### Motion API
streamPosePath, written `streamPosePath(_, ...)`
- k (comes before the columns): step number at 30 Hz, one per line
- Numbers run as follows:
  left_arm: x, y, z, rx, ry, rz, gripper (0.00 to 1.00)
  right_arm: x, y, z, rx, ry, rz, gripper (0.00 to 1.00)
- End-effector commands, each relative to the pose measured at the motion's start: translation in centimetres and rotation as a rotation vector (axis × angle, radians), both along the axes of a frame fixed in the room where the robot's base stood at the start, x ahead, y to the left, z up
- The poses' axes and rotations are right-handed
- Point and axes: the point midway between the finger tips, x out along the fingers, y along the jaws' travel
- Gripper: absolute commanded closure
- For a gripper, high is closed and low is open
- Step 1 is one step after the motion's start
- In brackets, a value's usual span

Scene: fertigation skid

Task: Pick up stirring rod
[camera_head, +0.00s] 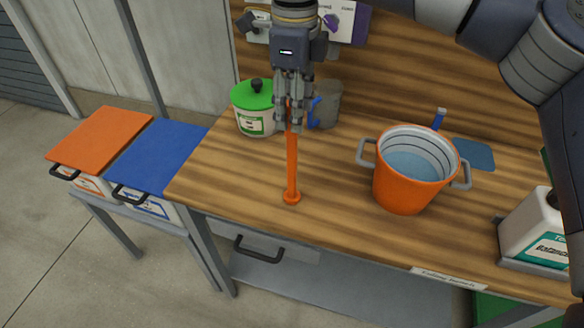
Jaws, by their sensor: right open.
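The orange stirring rod (291,165) is on the wooden bench top, with a small disc at its near end (291,198). Its far part runs up behind or between the fingers of my right gripper. My right gripper (289,126) points down at that far part and is open. I cannot tell whether its fingers touch the rod, and they partly hide it. My left gripper is not in view.
An orange bucket (400,190) of liquid stands right of the rod. A green-lidded jar (254,105) and a grey jug (327,106) are close to my gripper. A white container (534,226) is at the right. The bench front centre is clear.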

Motion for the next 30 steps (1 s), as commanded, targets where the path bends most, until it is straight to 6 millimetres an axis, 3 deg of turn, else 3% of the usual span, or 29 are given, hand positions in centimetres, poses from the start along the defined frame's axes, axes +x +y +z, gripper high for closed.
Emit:
streamPosePath(6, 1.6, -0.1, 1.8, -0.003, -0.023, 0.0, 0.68, 0.2, 0.5, -2.7, -0.002, 0.003, 0.002, 0.57)
streamPosePath(12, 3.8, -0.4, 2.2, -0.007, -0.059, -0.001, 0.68, 0.2, 0.5, -4.9, 0.0, 0.0, 0.001, 0.57)
streamPosePath(19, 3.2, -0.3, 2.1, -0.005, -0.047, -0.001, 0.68, 0.2, 0.5, -5.1, 0.001, 0.0, 0.0, 0.57)
streamPosePath(25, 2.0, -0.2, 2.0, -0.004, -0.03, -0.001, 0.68, 0.2, 0.5, -5.0, 0.0, 0.0, 0.0, 1.0)
streamPosePath(30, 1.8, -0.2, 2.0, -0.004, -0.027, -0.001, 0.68, 0.2, 0.5, -5.0, 0.001, 0.0, 0.0, 1.0)
